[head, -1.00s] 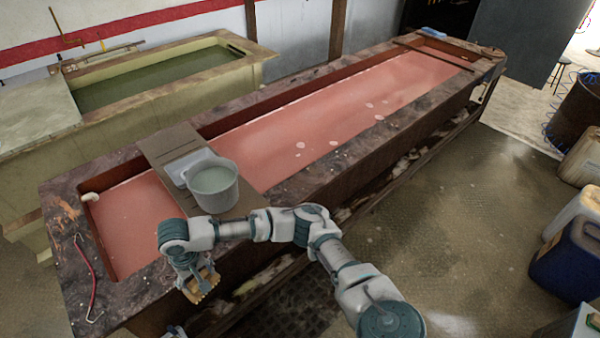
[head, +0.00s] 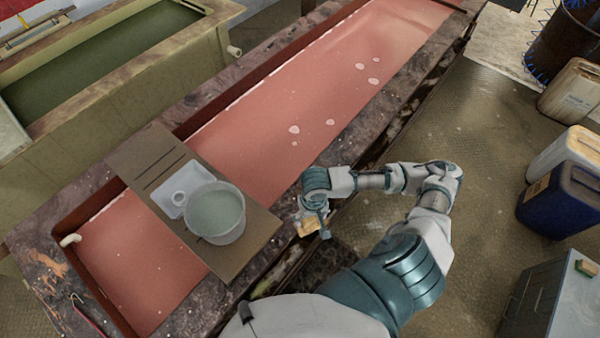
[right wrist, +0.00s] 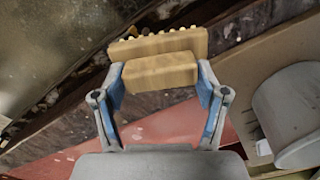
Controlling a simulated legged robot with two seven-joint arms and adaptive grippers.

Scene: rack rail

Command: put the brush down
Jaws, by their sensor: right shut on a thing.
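The brush (right wrist: 160,62) is a pale wooden block with a row of bristle tufts on its far side, seen in the right wrist view. My right gripper (right wrist: 160,80) is shut on it, one finger at each end of its raised grip. In the head view the brush (head: 307,226) shows small and tan under my right gripper (head: 314,222). It is held near the front rim of the pink tank, right of the board. What lies directly below it is hard to tell. My left gripper is not in view.
A brown board (head: 243,262) spans the tank (head: 300,110) of pink liquid, bearing a grey bucket (head: 216,213) and a white tray (head: 172,203). Jugs (head: 566,200) and a grey cabinet (head: 545,300) stand at right. The floor between is open.

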